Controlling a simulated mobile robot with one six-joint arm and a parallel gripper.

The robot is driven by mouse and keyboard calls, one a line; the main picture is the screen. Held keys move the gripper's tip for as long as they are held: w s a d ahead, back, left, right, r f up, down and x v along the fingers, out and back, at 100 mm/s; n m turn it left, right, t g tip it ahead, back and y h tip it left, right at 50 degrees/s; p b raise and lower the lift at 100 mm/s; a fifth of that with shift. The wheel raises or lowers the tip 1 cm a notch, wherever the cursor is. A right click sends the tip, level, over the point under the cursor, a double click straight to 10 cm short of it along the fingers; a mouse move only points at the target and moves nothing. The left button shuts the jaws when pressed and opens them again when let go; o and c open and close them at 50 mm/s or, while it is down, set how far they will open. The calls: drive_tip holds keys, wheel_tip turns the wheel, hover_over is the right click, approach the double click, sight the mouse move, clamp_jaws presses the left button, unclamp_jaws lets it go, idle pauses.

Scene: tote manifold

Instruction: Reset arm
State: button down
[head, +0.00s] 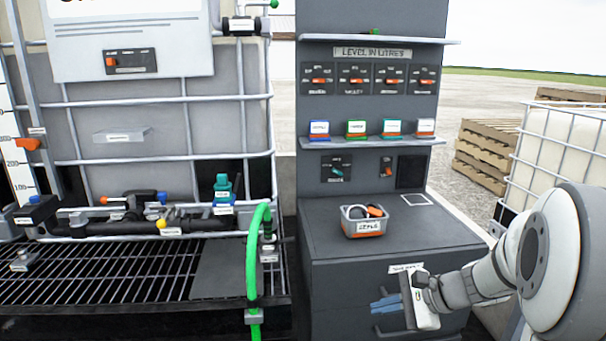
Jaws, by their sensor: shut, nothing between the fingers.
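My arm comes in from the right edge in the head view. My gripper (386,304) is at its end, low in front of the dark grey cabinet (340,275). Its blue fingers point left and are shut with nothing between them. The gripper is in front of the cabinet's lower face, below the worktop. Part of the cabinet front behind the gripper is hidden.
A small grey bin (364,226) with items inside stands on the worktop. A green hose (254,262) rises left of the cabinet. A caged tank (160,120) with pipes and valves stands over a grating (95,275). Pallets (488,150) and another caged tank (555,150) are at right.

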drive_tip(key=s+a+r+n+g+h+p, duration=0.1)
drive_tip(key=s+r+n+h+p, duration=0.3)
drive_tip(key=s+n, duration=0.3)
drive_tip(key=s+r+n+g+h+p, duration=0.1)
drive_tip(key=s+r+n+h+p, duration=0.3)
drive_tip(key=s+n, duration=0.4)
wheel_tip(320, 180, up, 3)
drive_tip(key=s+h, duration=0.1)
drive_tip(key=s, duration=0.1)
drive_tip(key=shift+s+a+f+n, duration=0.15)
drive_tip(key=shift+s+a+n, duration=0.15)
drive_tip(key=shift+a, duration=0.1)
